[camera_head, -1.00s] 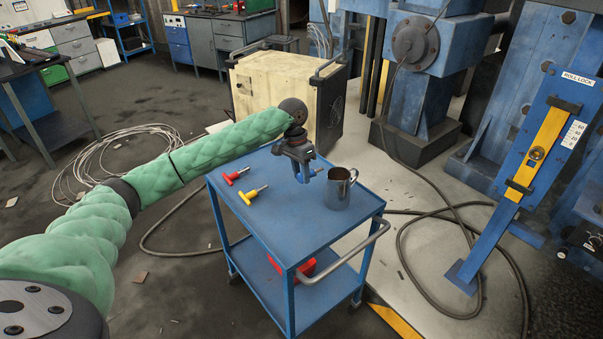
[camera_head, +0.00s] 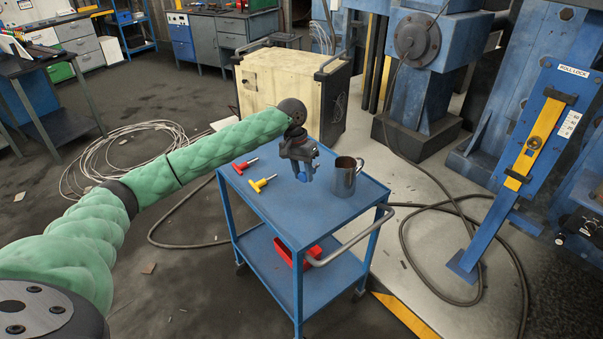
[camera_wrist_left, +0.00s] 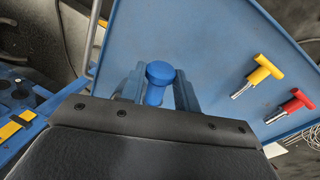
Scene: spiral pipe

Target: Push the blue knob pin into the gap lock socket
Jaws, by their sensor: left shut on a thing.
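My left gripper (camera_head: 303,174) is over the blue cart's top, beside the metal mug, shut on the blue knob pin (camera_head: 302,177). In the left wrist view, the pin's round blue head (camera_wrist_left: 160,72) shows between the two fingers of the gripper (camera_wrist_left: 158,88). The pin's shaft end is hidden. A blue upright (camera_head: 525,175) with a yellow bar and a label reading "ROLL LOCK" stands at the right. I cannot make out a gap lock socket. My right gripper is not in view.
A yellow T-handled pin (camera_head: 262,184) and a red one (camera_head: 245,164) lie on the cart (camera_head: 300,215). The metal mug (camera_head: 346,176) stands right of my gripper. A red bin (camera_head: 290,252) is on the lower shelf. Hoses (camera_head: 425,292) lie on the floor at right.

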